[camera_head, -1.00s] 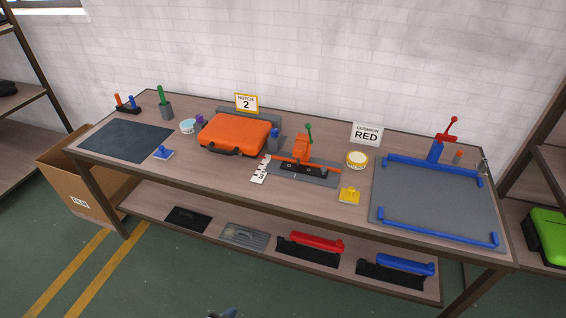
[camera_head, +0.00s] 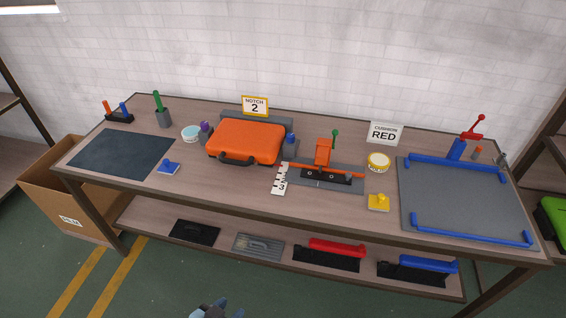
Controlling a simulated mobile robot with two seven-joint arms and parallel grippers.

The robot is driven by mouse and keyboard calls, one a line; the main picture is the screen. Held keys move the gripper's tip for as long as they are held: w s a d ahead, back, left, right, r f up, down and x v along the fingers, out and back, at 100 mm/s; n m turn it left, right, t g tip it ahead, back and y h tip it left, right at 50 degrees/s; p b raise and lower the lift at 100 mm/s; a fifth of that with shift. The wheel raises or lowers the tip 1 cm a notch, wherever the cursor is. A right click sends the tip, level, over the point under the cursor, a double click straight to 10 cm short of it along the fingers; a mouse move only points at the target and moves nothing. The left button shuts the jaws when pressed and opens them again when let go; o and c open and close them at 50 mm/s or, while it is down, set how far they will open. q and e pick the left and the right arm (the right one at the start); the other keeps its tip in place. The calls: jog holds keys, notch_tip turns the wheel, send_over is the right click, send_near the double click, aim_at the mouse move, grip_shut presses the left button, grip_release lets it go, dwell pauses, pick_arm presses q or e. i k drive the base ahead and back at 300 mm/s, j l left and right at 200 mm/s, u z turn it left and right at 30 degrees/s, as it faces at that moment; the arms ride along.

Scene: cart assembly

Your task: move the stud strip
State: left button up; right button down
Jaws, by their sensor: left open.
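A black strip with small light dots (camera_head: 326,177), which looks like the stud strip, lies on a grey plate at the middle of the bench. An orange clamp (camera_head: 323,153) with a green-knobbed lever stands right behind the strip, and its orange bar runs along the strip. A white notched scale marked 3 (camera_head: 280,180) lies at the plate's left end. My left gripper (camera_head: 217,308) shows only in part at the bottom edge, open, low in front of the bench and well apart from the strip. My right gripper is out of view.
An orange case (camera_head: 246,142) stands left of the clamp. A yellow block (camera_head: 378,203), a round tin (camera_head: 378,162) and a blue-railed grey tray (camera_head: 460,205) are to the right. The lower shelf (camera_head: 140,214) holds red- and blue-handled tools. A dark mat (camera_head: 120,153) lies left.

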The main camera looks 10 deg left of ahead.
aim_at(345, 179)
jog(key=i+j, duration=0.1)
jog(key=j, duration=0.45)
jog(key=i+j, duration=0.15)
jog(key=j, duration=0.4)
jog(key=i+j, duration=0.1)
jog(key=j, duration=0.45)
jog(key=i+j+z, duration=0.1)
jog(key=j, duration=0.45)
jog(key=i+j, duration=0.1)
jog(key=j, duration=0.45)
jog(key=i+j, duration=0.1)
jog(key=j, duration=0.45)
jog(key=i+j, duration=0.15)
jog(key=i, duration=0.4)
